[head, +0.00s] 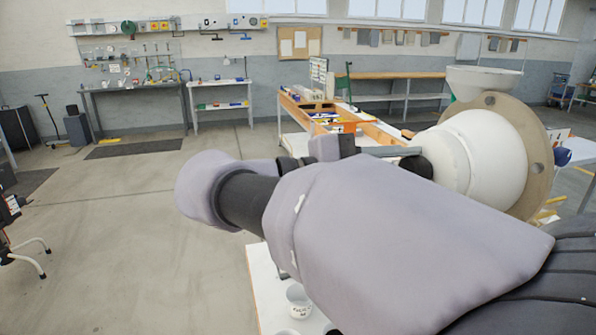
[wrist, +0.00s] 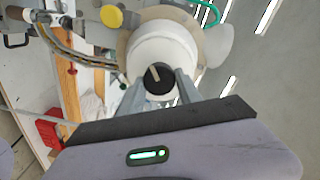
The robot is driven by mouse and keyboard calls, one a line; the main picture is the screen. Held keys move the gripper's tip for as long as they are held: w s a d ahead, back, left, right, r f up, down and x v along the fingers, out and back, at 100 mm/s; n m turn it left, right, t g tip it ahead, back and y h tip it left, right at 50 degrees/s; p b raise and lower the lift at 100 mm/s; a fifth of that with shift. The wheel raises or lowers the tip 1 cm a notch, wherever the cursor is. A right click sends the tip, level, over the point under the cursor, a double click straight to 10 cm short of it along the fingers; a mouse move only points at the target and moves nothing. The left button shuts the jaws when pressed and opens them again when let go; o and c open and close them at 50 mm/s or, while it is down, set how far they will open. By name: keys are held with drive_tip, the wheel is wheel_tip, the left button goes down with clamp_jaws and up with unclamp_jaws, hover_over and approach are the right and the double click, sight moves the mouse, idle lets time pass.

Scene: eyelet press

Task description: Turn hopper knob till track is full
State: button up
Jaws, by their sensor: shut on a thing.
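The hopper is a white rounded drum (head: 462,155) on a tan disc (head: 533,150), with a white funnel (head: 484,82) above it, at the right of the head view. The drum also shows in the wrist view (wrist: 165,45). Its black knob (wrist: 160,78) has a pale pointer line and faces the wrist camera. My gripper (wrist: 160,88) is shut on the knob, one grey finger on either side. In the head view my arm hides most of the grip. A curved, brownish strip (wrist: 78,56) runs to the drum; it may be the track, and its fill cannot be told.
A yellow round cap (wrist: 111,16) and metal press parts stand left of the drum in the wrist view. A red block (wrist: 48,131) is at lower left. A white cup (head: 299,301) stands on a white surface below my arm. The floor (head: 140,220) at left is open.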

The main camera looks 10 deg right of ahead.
idle(0.4)
drive_tip(key=o, duration=1.4)
drive_tip(key=shift+c, duration=0.2)
drive_tip(key=a+p, duration=1.7)
drive_tip(key=p, duration=0.2)
drive_tip(key=shift+s+a+r+p, duration=0.15)
drive_tip(key=shift+a+r+p, duration=0.1)
drive_tip(key=shift+p, duration=0.15)
